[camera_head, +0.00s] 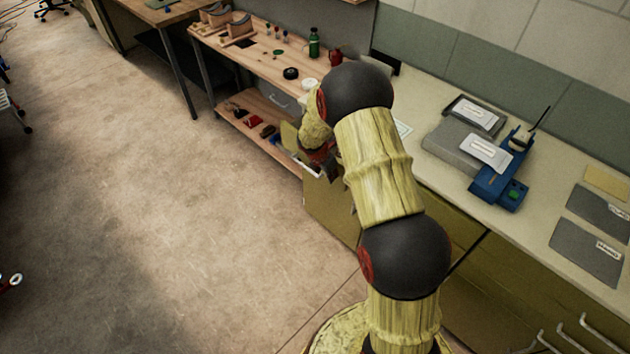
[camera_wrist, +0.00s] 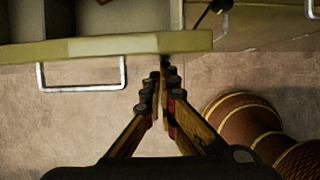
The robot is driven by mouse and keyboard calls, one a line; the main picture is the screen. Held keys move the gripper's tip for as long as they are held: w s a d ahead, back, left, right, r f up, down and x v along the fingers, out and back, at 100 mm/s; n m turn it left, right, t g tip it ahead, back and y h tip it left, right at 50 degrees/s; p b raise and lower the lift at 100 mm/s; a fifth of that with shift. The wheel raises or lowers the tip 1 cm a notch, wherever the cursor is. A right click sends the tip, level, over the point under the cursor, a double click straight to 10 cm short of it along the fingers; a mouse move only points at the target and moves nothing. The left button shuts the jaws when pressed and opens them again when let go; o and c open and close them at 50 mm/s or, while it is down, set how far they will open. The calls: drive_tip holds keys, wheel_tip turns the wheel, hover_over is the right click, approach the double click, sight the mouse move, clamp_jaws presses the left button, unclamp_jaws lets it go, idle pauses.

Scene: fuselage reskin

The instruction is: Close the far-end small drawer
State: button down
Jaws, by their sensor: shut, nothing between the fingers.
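The small drawer (camera_wrist: 110,46) stands pulled out at the upper left of the wrist view. It has a yellow-green front, a white bar handle (camera_wrist: 82,75) and a grey, divided inside. In the head view its open end (camera_head: 289,157) shows at the far end of the bench, partly hidden by my arm. My gripper (camera_wrist: 160,82) is shut and empty. Its fingertips are close to the right end of the drawer front; I cannot tell whether they touch it. In the head view my gripper is mostly hidden behind my wrist.
The long counter (camera_head: 405,95) runs along the wall, with a blue device (camera_head: 500,185) and grey trays on it. A wooden workbench (camera_head: 262,65) with a lower shelf stands beyond the drawer. The floor (camera_head: 180,220) to the left is open.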

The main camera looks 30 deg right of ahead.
drive_tip(key=w+d+p, duration=0.1)
drive_tip(key=d, duration=0.2)
drive_tip(key=w+d+p, duration=0.1)
drive_tip(key=d+p, duration=0.1)
drive_tip(key=d, duration=0.2)
drive_tip(key=w+d+p, duration=0.1)
drive_tip(key=d, duration=0.2)
drive_tip(key=shift+w+d+p, duration=0.25)
drive_tip(key=shift+p, duration=0.1)
drive_tip(key=shift+r, duration=0.1)
